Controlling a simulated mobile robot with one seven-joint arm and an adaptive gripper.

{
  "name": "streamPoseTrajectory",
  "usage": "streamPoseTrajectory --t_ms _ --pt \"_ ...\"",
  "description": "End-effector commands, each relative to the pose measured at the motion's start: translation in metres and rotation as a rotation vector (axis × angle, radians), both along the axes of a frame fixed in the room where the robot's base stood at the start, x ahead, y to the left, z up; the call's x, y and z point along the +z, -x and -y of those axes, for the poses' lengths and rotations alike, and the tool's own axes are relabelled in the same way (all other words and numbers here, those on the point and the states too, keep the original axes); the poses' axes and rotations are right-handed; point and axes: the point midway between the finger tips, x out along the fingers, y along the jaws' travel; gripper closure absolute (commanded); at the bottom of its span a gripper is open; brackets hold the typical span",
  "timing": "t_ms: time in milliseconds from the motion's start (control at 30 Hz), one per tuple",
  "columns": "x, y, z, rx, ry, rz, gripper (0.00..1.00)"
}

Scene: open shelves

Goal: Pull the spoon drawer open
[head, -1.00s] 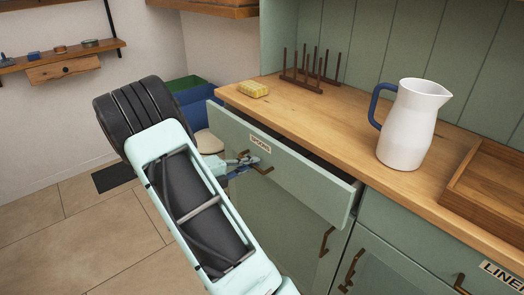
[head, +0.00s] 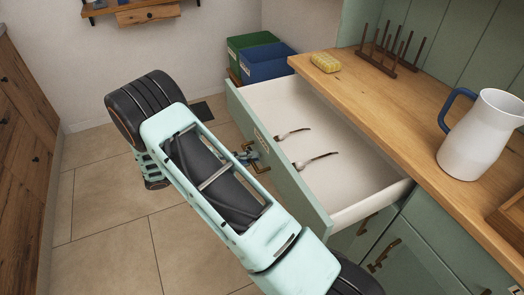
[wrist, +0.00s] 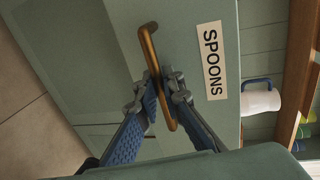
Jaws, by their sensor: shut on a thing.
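The spoon drawer (head: 282,165) is pulled well out from the green counter, and its white interior shows in the head view. Two utensils with dark handles (head: 292,133) (head: 316,159) lie inside. In the wrist view the green drawer front (wrist: 190,25) carries a SPOONS label (wrist: 213,62) and a brass bar handle (wrist: 148,42). My gripper (wrist: 160,84) is shut on that handle, with one blue-padded finger on each side of it. In the head view my gripper (head: 246,156) is at the drawer front and partly hidden by my arm.
A white jug (head: 483,138) with a blue handle, a yellow sponge (head: 325,62) and a dark peg rack (head: 390,50) stand on the wooden counter. Green (head: 252,43) and blue (head: 268,65) bins are behind the drawer. The tiled floor (head: 115,225) at left is clear.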

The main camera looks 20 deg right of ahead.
Motion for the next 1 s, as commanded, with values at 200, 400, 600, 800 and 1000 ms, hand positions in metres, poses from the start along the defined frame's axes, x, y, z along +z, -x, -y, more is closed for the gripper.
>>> streamPoseTrajectory --t_ms 200,400,600,800,1000 --pt "-0.0004 0.0010 -0.0073 -0.001 0.000 -0.001 1.00" --pt "-0.0005 0.0009 -0.0076 0.000 0.000 -0.001 1.00" --pt "-0.0004 0.0007 -0.0074 0.000 0.000 -0.001 0.83" --pt "-0.0002 0.0005 -0.0072 0.000 0.000 0.000 0.75" --pt "0.0004 0.0003 -0.0096 0.001 0.000 0.000 0.75"
